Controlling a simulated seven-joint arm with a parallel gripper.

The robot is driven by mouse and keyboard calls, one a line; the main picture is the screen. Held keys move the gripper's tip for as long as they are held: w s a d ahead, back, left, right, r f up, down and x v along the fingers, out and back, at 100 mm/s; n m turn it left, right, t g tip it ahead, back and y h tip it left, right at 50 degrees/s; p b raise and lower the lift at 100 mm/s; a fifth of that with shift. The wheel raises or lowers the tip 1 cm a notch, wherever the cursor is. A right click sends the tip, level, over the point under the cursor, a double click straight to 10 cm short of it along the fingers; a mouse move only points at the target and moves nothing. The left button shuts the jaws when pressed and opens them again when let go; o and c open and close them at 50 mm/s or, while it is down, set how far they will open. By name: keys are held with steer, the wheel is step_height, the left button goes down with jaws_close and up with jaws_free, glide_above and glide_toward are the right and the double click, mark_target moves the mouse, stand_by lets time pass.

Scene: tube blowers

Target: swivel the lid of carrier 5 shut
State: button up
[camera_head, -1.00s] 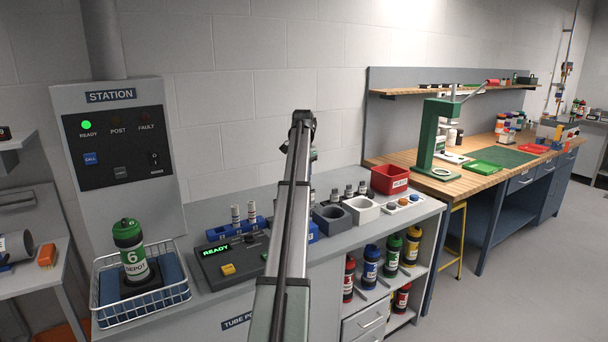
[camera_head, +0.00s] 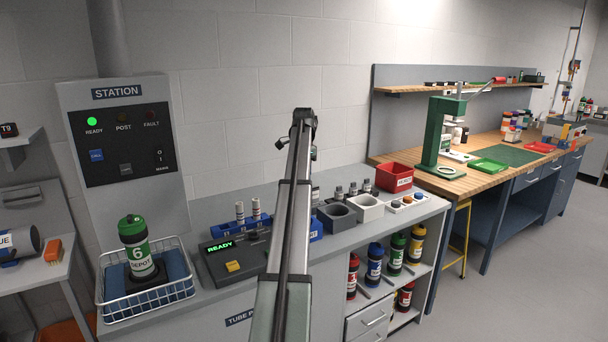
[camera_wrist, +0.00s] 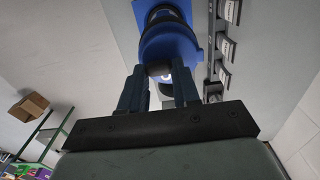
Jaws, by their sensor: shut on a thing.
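In the wrist view my gripper (camera_wrist: 160,88) has its two dark fingers closed on the lower end of a blue round part (camera_wrist: 170,42). A pale spot shows between the fingertips. I see no number on this part, so I cannot tell for sure that it is carrier 5 or its lid. In the head view my arm stands upright across the middle and hides the gripper and whatever it holds. Part of a blue holder (camera_head: 316,229) shows beside the arm on the counter. No carrier marked 5 is readable in either view.
A green-lidded carrier 6 (camera_head: 138,250) stands in a wire basket (camera_head: 150,312) at left. A console (camera_head: 222,262) reads READY. Grey and white cups (camera_head: 338,215) and a red bin (camera_head: 394,177) stand right of my arm. Several carriers fill the shelf (camera_head: 372,290) below.

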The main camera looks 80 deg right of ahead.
steer(key=o, duration=1.1)
steer(key=shift+c, duration=0.2)
steer(key=shift+r, duration=0.1)
step_height(320, 180, up, 7)
steer(key=shift+r, duration=0.15)
